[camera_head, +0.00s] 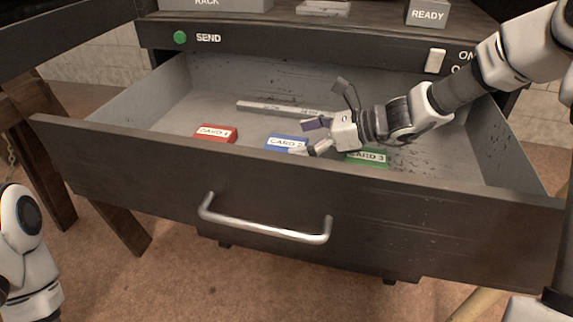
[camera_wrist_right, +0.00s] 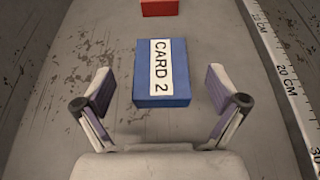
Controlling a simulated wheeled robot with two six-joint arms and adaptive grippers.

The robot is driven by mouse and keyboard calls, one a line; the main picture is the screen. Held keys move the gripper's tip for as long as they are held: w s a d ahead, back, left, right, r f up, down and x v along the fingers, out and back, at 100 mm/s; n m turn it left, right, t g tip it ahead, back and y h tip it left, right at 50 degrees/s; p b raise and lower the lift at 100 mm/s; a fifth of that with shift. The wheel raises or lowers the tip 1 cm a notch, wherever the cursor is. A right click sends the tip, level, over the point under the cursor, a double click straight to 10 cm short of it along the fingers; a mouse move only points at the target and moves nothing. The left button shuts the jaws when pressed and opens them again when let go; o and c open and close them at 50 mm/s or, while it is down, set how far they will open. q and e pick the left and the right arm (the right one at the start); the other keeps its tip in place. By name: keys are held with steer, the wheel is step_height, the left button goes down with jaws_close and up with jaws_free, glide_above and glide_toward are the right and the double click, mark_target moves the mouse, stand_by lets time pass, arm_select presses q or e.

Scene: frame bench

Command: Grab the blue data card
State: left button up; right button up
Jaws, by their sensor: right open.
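The blue data card (camera_head: 280,142), labelled CARD 2, lies on the floor of the open drawer between a red card and a green card. In the right wrist view the blue card (camera_wrist_right: 143,85) lies just ahead of the fingertips, roughly centred between them. My right gripper (camera_head: 308,136) is inside the drawer, close to the blue card. In the right wrist view my right gripper (camera_wrist_right: 160,90) is open and empty, with one finger on each side. In the head view it partly covers the blue card. My left gripper does not show; only part of my left arm is at the lower left.
The red card (camera_head: 216,134) is left of the blue one and the green card (camera_head: 368,158) right. A ruler (camera_head: 270,107) lies behind them. The drawer's front wall (camera_head: 130,150) with its handle (camera_head: 265,228) rises nearby. A SEND button (camera_head: 180,37) and a switch (camera_head: 434,60) are above.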

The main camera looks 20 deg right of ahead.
mark_target(281, 143)
steer(key=b+x, duration=0.1)
steer(key=x, duration=0.4)
steer(key=shift+w+a+f+b, duration=0.1)
steer(key=shift+f+b, duration=0.2)
steer(key=shift+b, duration=0.1)
steer(key=shift+w+a, duration=0.25)
steer(key=shift+a, duration=0.05)
steer(key=c, duration=1.3)
